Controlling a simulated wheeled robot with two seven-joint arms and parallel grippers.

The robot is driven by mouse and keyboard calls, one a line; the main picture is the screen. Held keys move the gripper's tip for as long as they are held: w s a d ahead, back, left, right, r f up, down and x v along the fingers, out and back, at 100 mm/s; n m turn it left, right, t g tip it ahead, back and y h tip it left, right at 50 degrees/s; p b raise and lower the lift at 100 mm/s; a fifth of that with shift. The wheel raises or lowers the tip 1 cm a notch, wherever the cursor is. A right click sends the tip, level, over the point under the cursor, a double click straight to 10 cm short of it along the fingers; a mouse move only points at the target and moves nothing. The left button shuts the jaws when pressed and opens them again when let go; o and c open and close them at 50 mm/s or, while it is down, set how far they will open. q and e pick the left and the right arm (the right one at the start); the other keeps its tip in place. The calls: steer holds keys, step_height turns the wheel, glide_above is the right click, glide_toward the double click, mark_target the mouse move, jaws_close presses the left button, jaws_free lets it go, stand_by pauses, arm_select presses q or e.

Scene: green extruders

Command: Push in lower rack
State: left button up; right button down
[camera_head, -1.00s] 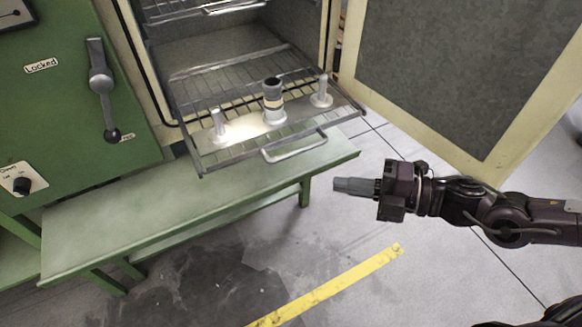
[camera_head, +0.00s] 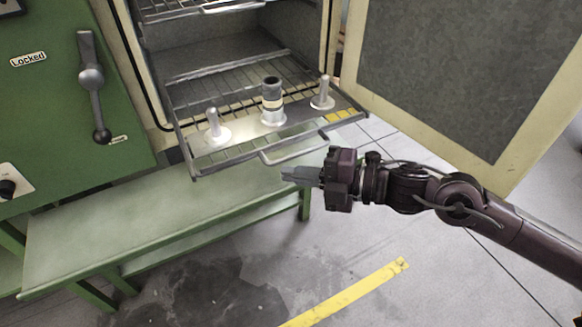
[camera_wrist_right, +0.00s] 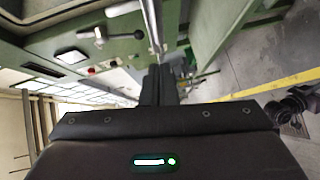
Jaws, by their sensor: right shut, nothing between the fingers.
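The lower rack (camera_head: 235,148) is a wire shelf that sticks out of the open oven chamber, with a bent handle (camera_head: 293,149) at its front edge. A metal plate on it bears a dark-topped cylinder (camera_head: 272,100) between two pale posts, the left post (camera_head: 213,124) and the right post (camera_head: 322,93). My right gripper (camera_head: 284,174) is shut and empty, a little in front of and below the handle in the head view. Its dark fingers (camera_wrist_right: 158,85) also show in the right wrist view. My left gripper is not in view.
The oven door (camera_head: 450,75) stands open at the right. An upper rack (camera_head: 190,10) sits inside the chamber. A green bench (camera_head: 110,235) runs below the rack. A lever (camera_head: 92,78) is on the green panel at the left. Open floor lies right of the bench.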

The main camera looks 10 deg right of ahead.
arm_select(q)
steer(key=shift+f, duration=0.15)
arm_select(e)
steer(key=shift+w+a+f, duration=0.15)
steer(key=shift+w+a, duration=0.05)
steer(key=shift+w, duration=0.35)
steer(key=shift+w+a+f, duration=0.1)
steer(key=shift+w+a, duration=0.05)
steer(key=shift+w, duration=0.35)
